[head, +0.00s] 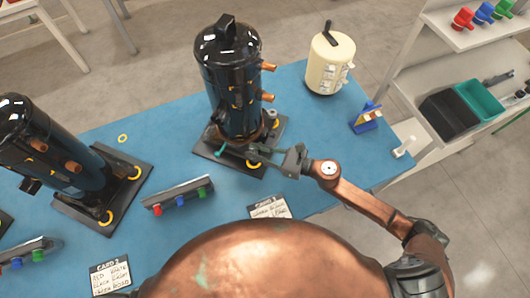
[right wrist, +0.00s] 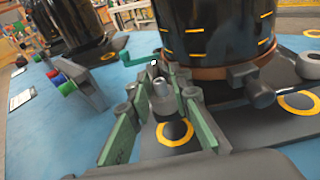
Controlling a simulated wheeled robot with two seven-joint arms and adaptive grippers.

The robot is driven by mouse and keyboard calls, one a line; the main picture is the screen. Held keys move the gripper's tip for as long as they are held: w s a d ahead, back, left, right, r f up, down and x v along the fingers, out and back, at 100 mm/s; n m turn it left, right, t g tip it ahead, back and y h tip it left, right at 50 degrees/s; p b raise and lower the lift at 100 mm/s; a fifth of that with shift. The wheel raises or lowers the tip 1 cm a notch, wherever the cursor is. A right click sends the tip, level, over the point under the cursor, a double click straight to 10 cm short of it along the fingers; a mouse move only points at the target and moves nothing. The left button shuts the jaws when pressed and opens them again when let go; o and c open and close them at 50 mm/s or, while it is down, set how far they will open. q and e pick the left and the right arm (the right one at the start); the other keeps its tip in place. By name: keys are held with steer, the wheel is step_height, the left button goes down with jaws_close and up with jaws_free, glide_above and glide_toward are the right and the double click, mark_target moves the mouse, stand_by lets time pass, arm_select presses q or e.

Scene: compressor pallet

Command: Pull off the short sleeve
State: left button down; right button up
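The black compressor (head: 230,85) stands upright on a dark base plate (head: 212,150) with yellow rings. My right gripper (head: 268,155) is at the plate's near right corner. In the right wrist view my right gripper (right wrist: 160,108) has its green-padded fingers apart. A short grey cylinder (right wrist: 161,88), perhaps the short sleeve, stands between them, above a yellow ring (right wrist: 175,133). I cannot tell whether a finger touches it. A teal lever (head: 220,149) sits at the compressor's foot, and it shows in the right wrist view (right wrist: 140,58). My left gripper is not in view.
Another black compressor (head: 50,145) stands left on the blue table (head: 130,225). A rack with coloured knobs (head: 178,195) and a card (head: 268,207) lie in front. A cream canister (head: 330,62) and a blue holder (head: 366,118) stand right. Shelves (head: 430,150) adjoin the right side.

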steer(key=shift+w+a+f, duration=0.1)
steer(key=shift+w+a, duration=0.1)
steer(key=shift+a, duration=0.25)
jaws_close()
stand_by(0.3)
stand_by(0.4)
